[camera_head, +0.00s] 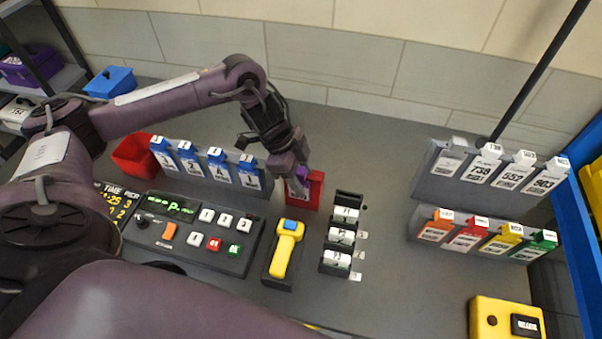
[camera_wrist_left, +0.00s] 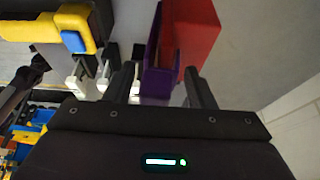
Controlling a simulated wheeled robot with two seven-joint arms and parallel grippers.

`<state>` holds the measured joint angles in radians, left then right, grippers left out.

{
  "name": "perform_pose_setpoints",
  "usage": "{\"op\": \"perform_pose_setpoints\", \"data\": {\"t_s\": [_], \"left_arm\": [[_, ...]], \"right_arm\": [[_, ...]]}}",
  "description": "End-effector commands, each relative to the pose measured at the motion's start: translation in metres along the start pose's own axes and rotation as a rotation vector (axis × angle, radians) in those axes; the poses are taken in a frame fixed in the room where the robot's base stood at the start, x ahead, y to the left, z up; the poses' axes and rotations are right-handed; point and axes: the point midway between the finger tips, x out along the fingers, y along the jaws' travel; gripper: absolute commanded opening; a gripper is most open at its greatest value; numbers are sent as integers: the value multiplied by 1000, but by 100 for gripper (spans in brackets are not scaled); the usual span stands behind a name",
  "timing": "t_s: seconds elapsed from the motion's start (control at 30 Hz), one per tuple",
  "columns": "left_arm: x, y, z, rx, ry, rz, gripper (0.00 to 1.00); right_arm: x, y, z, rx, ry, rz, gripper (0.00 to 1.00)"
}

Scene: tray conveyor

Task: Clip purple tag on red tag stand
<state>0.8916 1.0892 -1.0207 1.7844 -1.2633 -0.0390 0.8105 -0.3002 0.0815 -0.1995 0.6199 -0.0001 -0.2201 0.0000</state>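The red tag stand (camera_head: 315,188) stands upright near the middle of the table; its red panel (camera_wrist_left: 198,35) shows at the top of the left wrist view. The purple tag (camera_head: 303,173) is at the front of the stand, and in the left wrist view the purple tag (camera_wrist_left: 157,75) lies close against the red panel. I cannot tell whether its clip is seated. My left gripper (camera_head: 296,170) is over the stand. Its fingers (camera_wrist_left: 160,70) stand apart on both sides of the tag, with a visible gap on one side. My right gripper is out of view.
A yellow scanner (camera_head: 286,246) and a black rack with white tags (camera_head: 340,238) stand in front of the red stand. A grey rack with blue-topped tags (camera_head: 205,172) is to the left. Tag racks (camera_head: 485,235) stand at right. Grey table between them is clear.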

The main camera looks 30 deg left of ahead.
Motion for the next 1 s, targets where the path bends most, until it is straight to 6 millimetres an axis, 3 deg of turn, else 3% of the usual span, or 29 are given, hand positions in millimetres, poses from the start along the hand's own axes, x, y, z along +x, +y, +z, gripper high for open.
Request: {"op": "perform_pose_setpoints", "data": {"t_s": [0.37,0.7,1.0], "left_arm": [[-6,-1,1,0,0,-2,53],[-60,-1,1,0,0,-4,53],[-78,0,0,0,0,0,53]], "right_arm": [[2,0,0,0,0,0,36],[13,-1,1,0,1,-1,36],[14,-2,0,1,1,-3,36]]}}
